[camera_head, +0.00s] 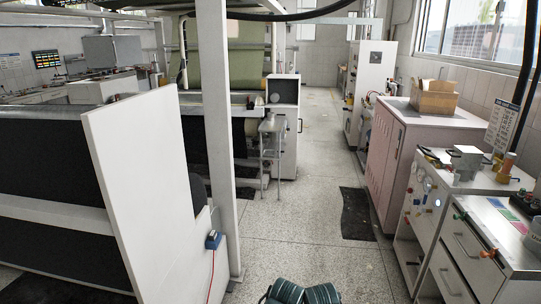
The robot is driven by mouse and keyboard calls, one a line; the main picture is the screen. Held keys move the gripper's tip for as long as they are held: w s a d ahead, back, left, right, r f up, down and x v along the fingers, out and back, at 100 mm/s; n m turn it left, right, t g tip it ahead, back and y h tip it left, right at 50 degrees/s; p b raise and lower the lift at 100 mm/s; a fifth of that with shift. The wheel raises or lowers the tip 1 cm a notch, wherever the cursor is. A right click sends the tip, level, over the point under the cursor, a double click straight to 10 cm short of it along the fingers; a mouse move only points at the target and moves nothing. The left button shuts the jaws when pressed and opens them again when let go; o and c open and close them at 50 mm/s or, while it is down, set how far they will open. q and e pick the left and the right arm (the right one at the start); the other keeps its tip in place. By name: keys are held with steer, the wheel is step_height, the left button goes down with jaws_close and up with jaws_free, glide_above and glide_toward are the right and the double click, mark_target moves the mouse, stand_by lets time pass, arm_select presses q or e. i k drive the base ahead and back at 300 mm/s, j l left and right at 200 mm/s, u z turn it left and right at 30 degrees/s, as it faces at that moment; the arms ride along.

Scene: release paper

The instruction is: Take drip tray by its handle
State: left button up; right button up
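I cannot make out a drip tray or its handle anywhere in the head view. Neither of my grippers shows clearly. Two dark green ribbed shapes are cut off by the bottom edge, close to me. I cannot tell whether they are parts of me, and no fingers show on them.
A white machine panel (150,190) and post (218,140) stand left. A small metal stand (272,155) is beyond. A pink cabinet (390,150) with an open cardboard box (436,97) and drawer counters (470,265) line the right. A dark mat (356,214) lies in the clear aisle (310,180).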

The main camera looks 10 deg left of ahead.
mark_target(266, 153)
steer(key=i+z, duration=0.15)
steer(key=i, duration=0.65)
steer(key=i+z, duration=0.1)
steer(key=i, duration=3.6)
steer(key=i+u, duration=0.1)
steer(key=i, duration=0.8)
steer(key=i+l+u, duration=0.1)
steer(key=i, duration=0.75)
steer(key=i+l+u, duration=0.2)
steer(key=i+u, duration=0.2)
steer(key=i+l+u, duration=0.4)
steer(key=i, duration=0.2)
